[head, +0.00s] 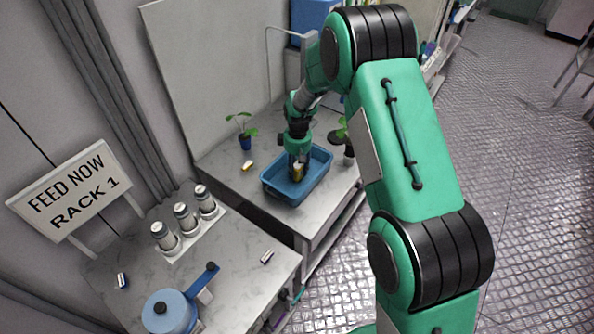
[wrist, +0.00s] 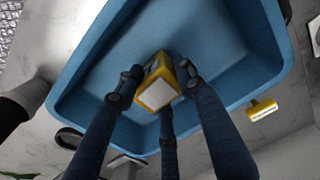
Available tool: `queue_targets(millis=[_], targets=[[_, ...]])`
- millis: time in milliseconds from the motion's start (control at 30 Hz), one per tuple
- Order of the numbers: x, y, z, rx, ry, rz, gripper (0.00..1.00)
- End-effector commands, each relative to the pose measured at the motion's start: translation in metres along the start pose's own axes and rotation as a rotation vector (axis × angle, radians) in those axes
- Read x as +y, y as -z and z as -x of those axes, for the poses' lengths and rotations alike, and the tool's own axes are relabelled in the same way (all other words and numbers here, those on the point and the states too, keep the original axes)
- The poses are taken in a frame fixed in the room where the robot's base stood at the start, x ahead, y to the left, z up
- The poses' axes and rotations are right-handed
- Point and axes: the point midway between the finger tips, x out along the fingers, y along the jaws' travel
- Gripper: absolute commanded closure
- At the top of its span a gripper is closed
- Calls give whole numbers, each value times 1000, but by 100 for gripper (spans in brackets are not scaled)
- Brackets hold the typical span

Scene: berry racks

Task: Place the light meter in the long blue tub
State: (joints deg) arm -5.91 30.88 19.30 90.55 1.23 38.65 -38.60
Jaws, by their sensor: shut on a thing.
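The long blue tub (head: 315,177) stands on the far bench in the head view, and its inside fills much of the wrist view (wrist: 222,45). My gripper (head: 297,163) reaches down over the tub's middle. Its dark fingers (wrist: 160,80) are shut on a small yellow block with a pale face, which I take for the light meter (wrist: 156,93). The light meter also shows as a yellow patch below my gripper in the head view (head: 297,173). It is within the tub's outline; I cannot tell whether it touches the floor.
A small yellow-and-white item (head: 247,165) lies on the bench left of the tub. Potted seedlings (head: 246,139) stand close by. The near bench holds a row of jars (head: 184,217), a blue pot (head: 168,312) and a sign (head: 72,187).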

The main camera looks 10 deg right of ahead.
Motion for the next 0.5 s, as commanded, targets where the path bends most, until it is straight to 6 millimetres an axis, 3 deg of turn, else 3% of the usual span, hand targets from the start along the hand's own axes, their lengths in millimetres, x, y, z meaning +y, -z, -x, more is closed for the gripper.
queue_targets(millis=[500], targets=[[0, 0, -10, 2, -1, 0, 100]])
